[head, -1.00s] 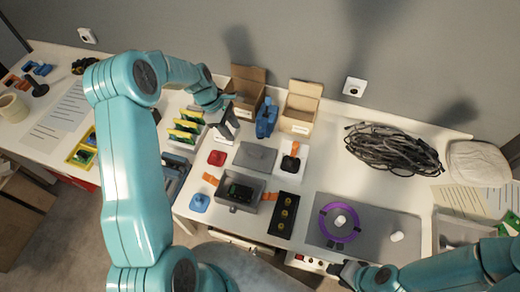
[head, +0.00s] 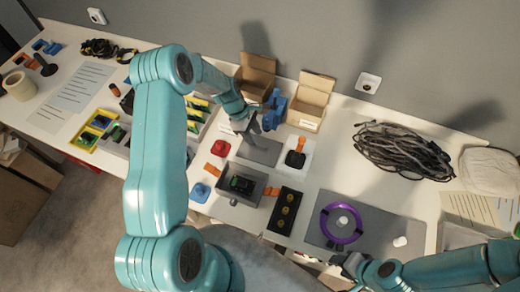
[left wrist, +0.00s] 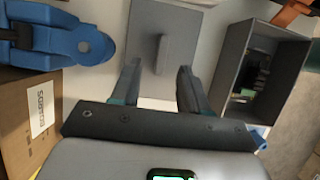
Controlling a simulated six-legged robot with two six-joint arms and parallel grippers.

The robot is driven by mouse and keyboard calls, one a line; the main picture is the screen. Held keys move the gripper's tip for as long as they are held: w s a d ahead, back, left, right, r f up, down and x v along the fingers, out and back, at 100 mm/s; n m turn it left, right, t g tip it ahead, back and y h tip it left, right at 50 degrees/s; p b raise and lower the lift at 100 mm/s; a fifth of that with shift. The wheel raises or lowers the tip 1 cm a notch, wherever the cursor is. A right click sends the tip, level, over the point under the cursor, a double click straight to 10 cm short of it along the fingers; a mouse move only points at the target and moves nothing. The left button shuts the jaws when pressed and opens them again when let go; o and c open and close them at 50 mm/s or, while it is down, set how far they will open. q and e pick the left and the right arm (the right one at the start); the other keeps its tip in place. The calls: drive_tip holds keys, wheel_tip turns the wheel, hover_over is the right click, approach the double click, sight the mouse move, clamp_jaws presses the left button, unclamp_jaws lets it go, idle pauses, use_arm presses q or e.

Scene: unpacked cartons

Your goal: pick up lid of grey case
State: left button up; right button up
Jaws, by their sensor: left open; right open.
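The grey lid (head: 262,151) lies flat on the table just behind the open grey case (head: 255,196), which holds a dark and green part. In the left wrist view the lid (left wrist: 142,61) shows a raised bar handle (left wrist: 162,54), with the case (left wrist: 276,50) to its right. My left gripper (head: 248,133) is open and empty over the lid, hiding part of it in the head view. In the left wrist view its fingers (left wrist: 157,72) point toward the lid with the handle between their lines; contact is not visible. My right gripper (head: 345,264) is open near the table's front edge.
A blue object (head: 273,110) and open cartons (head: 314,98) stand behind the lid. A red piece (head: 220,148) is on its left, a white tray (head: 299,155) on its right. A purple ring (head: 341,223) lies on a grey mat (head: 385,222).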

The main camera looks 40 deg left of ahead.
sight(259, 145)
use_arm(q)
drive_tip(key=shift+s+d+f, duration=0.1)
drive_tip(key=shift+d+f, duration=0.05)
drive_tip(key=shift+f, duration=0.05)
drive_tip(key=b+x, duration=0.1)
drive_tip(key=x, duration=0.1)
drive_tip(key=b+x, duration=0.1)
drive_tip(key=x, duration=0.1)
drive_tip(key=shift+f, duration=0.45)
drive_tip(key=shift+r, duration=0.15)
drive_tip(key=shift+s+r, duration=0.1)
drive_tip(key=shift+s, duration=0.05)
drive_tip(key=shift+c, duration=0.9)
drive_tip(key=c, duration=0.5)
clamp_jaws()
